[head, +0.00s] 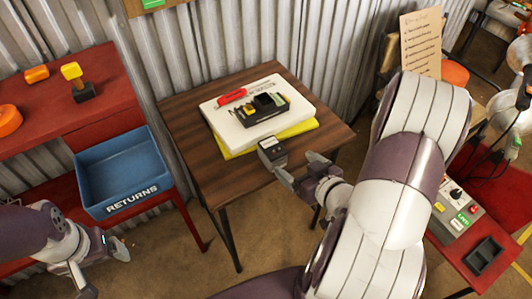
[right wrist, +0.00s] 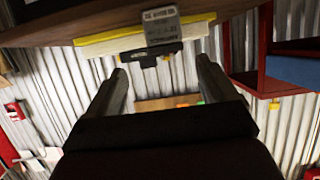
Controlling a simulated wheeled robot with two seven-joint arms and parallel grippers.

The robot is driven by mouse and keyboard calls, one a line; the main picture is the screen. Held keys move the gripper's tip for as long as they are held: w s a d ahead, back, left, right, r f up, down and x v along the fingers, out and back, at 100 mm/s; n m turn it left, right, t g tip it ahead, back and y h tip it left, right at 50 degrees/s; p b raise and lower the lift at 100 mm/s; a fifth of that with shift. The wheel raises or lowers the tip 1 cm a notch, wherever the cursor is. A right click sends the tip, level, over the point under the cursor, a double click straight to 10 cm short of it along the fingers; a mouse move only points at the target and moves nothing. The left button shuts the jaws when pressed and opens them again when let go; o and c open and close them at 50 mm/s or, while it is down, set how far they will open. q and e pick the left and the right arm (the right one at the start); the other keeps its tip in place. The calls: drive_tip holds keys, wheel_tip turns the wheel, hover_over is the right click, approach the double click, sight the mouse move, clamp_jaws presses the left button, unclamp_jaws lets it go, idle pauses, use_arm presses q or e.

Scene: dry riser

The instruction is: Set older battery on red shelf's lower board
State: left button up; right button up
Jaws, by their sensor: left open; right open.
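A grey-and-black battery block (head: 272,152) with a pale label stands at the front edge of the wooden table. It also shows in the right wrist view (right wrist: 160,27), with print too small to read for age. My right gripper (head: 299,168) is open just in front of it, with nothing between its fingers. My left gripper (head: 103,270) is open and empty at the lower left, below the bin.
On the table (head: 185,137) a white box (head: 222,124) lies on a yellow folder (head: 300,128), bearing a black tray (head: 262,114) and a red item (head: 231,96). A red bench with a control box (head: 457,212) stands right.

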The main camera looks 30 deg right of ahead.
sight(281, 156)
drive_tip(key=b+x, duration=0.1)
drive_tip(key=x, duration=0.4)
drive_tip(key=shift+w+a+f, duration=0.2)
drive_tip(key=shift+w+f+b, duration=0.25)
drive_tip(key=shift+w+b, duration=0.05)
drive_tip(key=shift+w, duration=0.25)
drive_tip(key=x, duration=0.2)
drive_tip(key=b+x, duration=0.1)
drive_tip(key=x, duration=0.1)
drive_tip(key=shift+a+f, duration=0.2)
drive_tip(key=shift+a, duration=0.1)
drive_tip(key=shift+w, duration=0.25)
drive_tip(key=shift+s, duration=0.1)
drive_tip(key=shift+r, duration=0.15)
clamp_jaws()
